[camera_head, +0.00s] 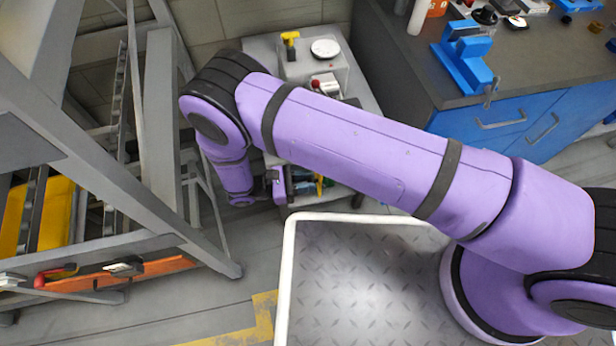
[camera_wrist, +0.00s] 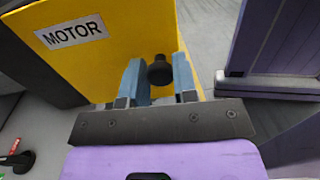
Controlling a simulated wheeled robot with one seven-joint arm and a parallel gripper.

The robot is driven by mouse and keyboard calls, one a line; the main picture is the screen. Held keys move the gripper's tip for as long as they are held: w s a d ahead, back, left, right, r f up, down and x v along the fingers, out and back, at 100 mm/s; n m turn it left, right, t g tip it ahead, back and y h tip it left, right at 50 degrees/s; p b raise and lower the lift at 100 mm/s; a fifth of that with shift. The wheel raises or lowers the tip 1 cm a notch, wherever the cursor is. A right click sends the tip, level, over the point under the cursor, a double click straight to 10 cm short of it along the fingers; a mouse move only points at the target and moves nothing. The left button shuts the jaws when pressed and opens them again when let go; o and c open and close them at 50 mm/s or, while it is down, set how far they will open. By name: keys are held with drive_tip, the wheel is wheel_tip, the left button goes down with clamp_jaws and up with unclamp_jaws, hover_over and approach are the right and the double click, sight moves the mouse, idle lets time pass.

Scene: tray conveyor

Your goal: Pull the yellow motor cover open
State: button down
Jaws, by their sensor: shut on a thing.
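The yellow motor cover (camera_wrist: 125,40) fills the upper middle of the wrist view. It bears a white label reading MOTOR (camera_wrist: 71,31) and a round black knob (camera_wrist: 160,74). My gripper (camera_wrist: 158,64) has its two blue fingers on either side of the knob and is shut on it. A dark face (camera_wrist: 35,60) shows beside the cover's left edge. How far the cover stands open I cannot tell.
A grey steel frame (camera_head: 150,130) stands at the left, with an orange bar (camera_head: 150,273) low down. A grey cart (camera_head: 358,95) stands behind my arm. A workbench with blue drawers (camera_head: 500,122) is at upper right. Floor left of my base is clear.

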drive_tip(key=shift+a+m+g, duration=0.6)
drive_tip(key=shift+g, duration=0.4)
drive_tip(key=c, duration=0.9)
unclamp_jaws()
drive_tip(key=shift+w, duration=0.1)
drive_tip(key=a, duration=0.7)
drive_tip(key=s+a, duration=0.1)
drive_tip(key=a, duration=0.2)
drive_tip(key=shift+s+a, duration=0.1)
drive_tip(key=shift+a, duration=0.3)
